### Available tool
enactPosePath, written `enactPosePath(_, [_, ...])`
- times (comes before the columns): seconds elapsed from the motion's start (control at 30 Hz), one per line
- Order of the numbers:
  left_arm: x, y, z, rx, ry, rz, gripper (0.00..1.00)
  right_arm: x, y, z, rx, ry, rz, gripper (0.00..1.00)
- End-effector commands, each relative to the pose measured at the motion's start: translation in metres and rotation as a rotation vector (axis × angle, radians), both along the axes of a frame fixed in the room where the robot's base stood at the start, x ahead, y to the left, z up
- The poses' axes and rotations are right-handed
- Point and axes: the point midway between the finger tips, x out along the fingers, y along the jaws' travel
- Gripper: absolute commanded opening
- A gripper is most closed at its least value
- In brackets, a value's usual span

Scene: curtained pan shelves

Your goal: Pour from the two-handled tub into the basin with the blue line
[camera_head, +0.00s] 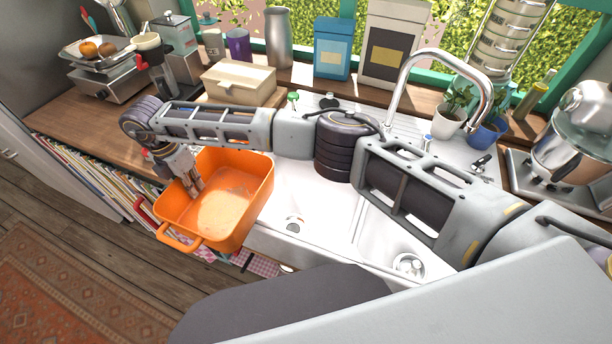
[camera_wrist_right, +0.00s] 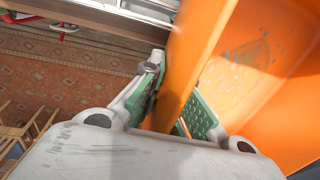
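The orange two-handled tub (camera_head: 254,205) is at the left of the sink, over the counter's front edge, its open top toward the head camera. One loop handle (camera_head: 180,241) shows at its near end; I cannot make out the other. A paler patch lies on its floor; I cannot tell whether it is liquid. My right gripper (camera_head: 195,188) is at the tub's left wall. In the right wrist view its green pads (camera_wrist_right: 178,112) sit on both sides of the orange wall. Two white basins, left (camera_head: 300,192) and right (camera_head: 383,241), show; I see no blue line on either. My left gripper is out of view.
A tall chrome tap (camera_head: 436,58) arches behind the sink. A cream box (camera_head: 238,82) stands behind my right arm, which crosses above the basins. Plants in pots (camera_head: 450,112) and a mixer (camera_head: 575,135) stand at the right. Books (camera_head: 88,178) fill the shelf below the left counter.

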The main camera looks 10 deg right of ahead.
Motion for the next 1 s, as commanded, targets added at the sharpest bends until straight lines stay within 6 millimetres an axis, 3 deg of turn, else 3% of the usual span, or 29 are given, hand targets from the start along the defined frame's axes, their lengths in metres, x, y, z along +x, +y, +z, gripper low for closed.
enactPosePath(0.5, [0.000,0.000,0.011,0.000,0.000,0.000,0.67,0.000,0.000,0.029,-0.001,-0.001,0.000,0.00])
enactPosePath(1.0, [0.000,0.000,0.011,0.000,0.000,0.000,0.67,0.000,0.000,0.030,0.000,0.000,0.000,0.00])
